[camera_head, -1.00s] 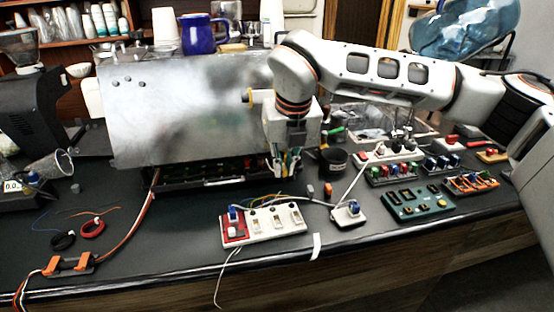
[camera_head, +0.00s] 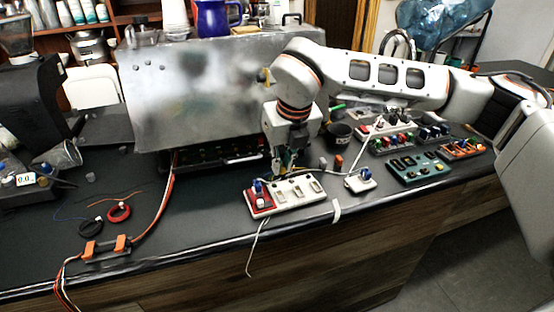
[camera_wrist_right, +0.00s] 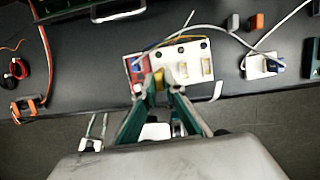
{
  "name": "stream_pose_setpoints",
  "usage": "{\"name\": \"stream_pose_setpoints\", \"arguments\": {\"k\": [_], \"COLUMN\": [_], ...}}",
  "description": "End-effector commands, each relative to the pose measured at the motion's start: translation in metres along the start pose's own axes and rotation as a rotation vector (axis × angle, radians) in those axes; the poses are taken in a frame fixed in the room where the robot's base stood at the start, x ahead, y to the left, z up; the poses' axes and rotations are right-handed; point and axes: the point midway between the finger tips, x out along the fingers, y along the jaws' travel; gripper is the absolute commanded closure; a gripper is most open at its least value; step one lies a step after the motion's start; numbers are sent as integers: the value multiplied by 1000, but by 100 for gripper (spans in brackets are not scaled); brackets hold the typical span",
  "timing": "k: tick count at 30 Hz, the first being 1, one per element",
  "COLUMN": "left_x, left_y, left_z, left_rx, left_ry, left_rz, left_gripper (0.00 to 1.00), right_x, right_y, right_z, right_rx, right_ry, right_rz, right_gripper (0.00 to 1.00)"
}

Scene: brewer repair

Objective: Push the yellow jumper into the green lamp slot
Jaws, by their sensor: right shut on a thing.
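My right gripper (camera_head: 284,170) points down at the back edge of a board (camera_head: 302,188) with a red left end and a white slotted part. In the right wrist view its teal fingers (camera_wrist_right: 161,92) reach over the board's near edge. They are shut on a small yellow piece (camera_wrist_right: 158,77), the yellow jumper as far as I can tell. It sits by the border of the red and white parts; whether it touches the board I cannot tell. I cannot make out a green lamp slot. My left gripper is not in view.
A small white block with a blue knob (camera_head: 359,180) stands right of the board. A green board (camera_head: 418,170) and several coloured terminal blocks lie farther right. A large metal housing (camera_head: 200,95) stands behind.

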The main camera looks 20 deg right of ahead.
Motion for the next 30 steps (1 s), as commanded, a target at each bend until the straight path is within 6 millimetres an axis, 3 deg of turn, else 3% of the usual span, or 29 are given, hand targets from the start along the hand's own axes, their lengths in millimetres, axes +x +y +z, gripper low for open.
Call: {"name": "stream_pose_setpoints", "arguments": {"k": [11, 28, 30], "left_x": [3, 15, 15], "left_y": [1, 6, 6], "left_z": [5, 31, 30], "left_rx": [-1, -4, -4], "left_ry": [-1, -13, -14], "left_rz": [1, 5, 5], "left_gripper": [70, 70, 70], "right_x": [11, 59, 56], "right_y": [-1, -1, -1], "right_z": [-4, -19, -18], "right_rx": [-2, -3, -2], "right_ry": [1, 2, 0], "right_rz": [0, 1, 1], "right_gripper": [100, 100, 100]}}
